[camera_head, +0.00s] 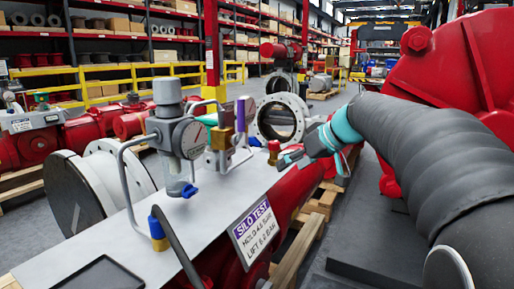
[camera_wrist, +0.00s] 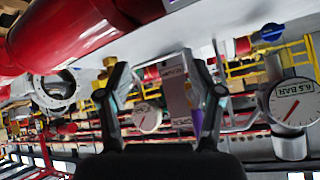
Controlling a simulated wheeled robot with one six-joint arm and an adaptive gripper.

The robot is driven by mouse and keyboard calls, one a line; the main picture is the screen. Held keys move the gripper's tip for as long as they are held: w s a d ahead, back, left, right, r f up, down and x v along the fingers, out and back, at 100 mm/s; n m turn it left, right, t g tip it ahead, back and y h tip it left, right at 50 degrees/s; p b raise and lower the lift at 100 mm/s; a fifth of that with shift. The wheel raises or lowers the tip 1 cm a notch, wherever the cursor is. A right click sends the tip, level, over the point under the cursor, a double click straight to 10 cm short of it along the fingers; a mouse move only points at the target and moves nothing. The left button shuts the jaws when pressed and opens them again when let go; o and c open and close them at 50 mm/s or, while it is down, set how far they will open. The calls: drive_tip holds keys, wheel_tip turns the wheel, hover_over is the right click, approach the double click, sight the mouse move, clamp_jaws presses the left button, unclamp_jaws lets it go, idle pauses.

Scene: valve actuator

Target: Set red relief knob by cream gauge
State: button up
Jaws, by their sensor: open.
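The red relief knob (camera_head: 273,147) sits on a brass fitting at the right edge of the grey panel (camera_head: 150,215). My gripper (camera_head: 288,160) is open, close at its right; contact cannot be told. In the wrist view my gripper (camera_wrist: 160,78) has its fingers wide apart, and the knob cannot be made out surely. A pale round gauge (camera_wrist: 147,118) with a red needle shows between the fingers there. A larger gauge (camera_wrist: 292,103) marked in BAR is at right, on the regulator (camera_head: 170,125) in the head view. Which one is cream is unclear.
A purple lever (camera_head: 240,115) and brass valve body (camera_head: 220,145) stand left of the knob. A bent grey pipe (camera_head: 125,180) and a SILO TEST sign (camera_head: 255,232) are on the panel. Red machinery (camera_head: 460,70) stands at right; pallets lie below.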

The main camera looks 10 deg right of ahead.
sight(276, 142)
drive_tip(key=w+d+r+n+t+y+b, duration=0.1)
drive_tip(key=w+d+n+y, duration=0.1)
drive_tip(key=w+d, duration=0.35)
drive_tip(key=w+d+r+n+t+y, duration=0.1)
drive_tip(key=w+d+r+n+t, duration=0.15)
drive_tip(key=w, duration=0.65)
drive_tip(key=shift+m+g, duration=0.35)
drive_tip(key=shift+g, duration=0.1)
drive_tip(key=x, duration=0.4)
drive_tip(key=p+x, duration=0.1)
drive_tip(key=x, duration=0.8)
drive_tip(key=shift+w+a+f, duration=0.1)
drive_tip(key=shift+a+f, duration=0.15)
drive_tip(key=shift+f, duration=0.2)
drive_tip(key=c, duration=1.2)
drive_tip(key=shift+o, duration=0.2)
